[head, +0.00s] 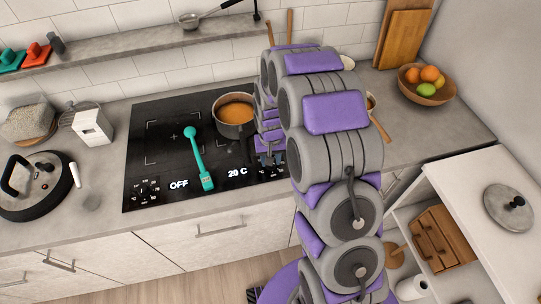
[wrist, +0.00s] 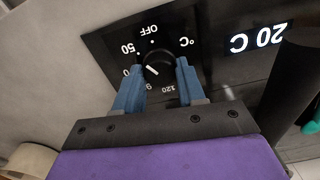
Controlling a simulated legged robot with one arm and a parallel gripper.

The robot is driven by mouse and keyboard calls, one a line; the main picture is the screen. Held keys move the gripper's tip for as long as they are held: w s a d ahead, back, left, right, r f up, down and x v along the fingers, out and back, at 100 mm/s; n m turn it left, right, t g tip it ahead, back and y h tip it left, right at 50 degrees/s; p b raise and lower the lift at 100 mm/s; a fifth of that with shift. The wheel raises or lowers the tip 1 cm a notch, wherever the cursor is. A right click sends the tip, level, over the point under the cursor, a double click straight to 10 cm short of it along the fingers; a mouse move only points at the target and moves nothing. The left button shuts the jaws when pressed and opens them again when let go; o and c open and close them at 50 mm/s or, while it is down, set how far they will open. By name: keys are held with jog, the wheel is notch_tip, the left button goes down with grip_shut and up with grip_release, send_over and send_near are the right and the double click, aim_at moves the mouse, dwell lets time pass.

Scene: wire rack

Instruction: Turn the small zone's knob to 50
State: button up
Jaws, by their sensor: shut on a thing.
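In the wrist view, a round black knob (wrist: 160,65) with a short white mark sits on the black control panel. It is ringed by white markings, among them OFF and 50, seen upside down. In the head view my gripper (head: 271,157) is over the cooktop's front right, and my arm hides most of this knob. The display (head: 237,171) reads 20 C.
A pot of orange soup (head: 236,112) stands on the cooktop, close left of my arm. A teal utensil (head: 196,155) lies on the cooktop, left of the pot. A left dial (head: 148,190) has a display reading OFF. A fruit bowl (head: 427,87) stands at the right.

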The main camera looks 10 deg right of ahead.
jog(key=shift+w+n+p, duration=0.1)
jog(key=shift+n+p, duration=0.35)
jog(key=shift+n, duration=0.65)
jog(key=o, duration=1.1)
jog(key=shift+c, duration=0.2)
jog(key=shift+r, duration=0.1)
notch_tip(320, 180, up, 17)
jog(key=p, duration=0.2)
jog(key=shift+a, duration=0.1)
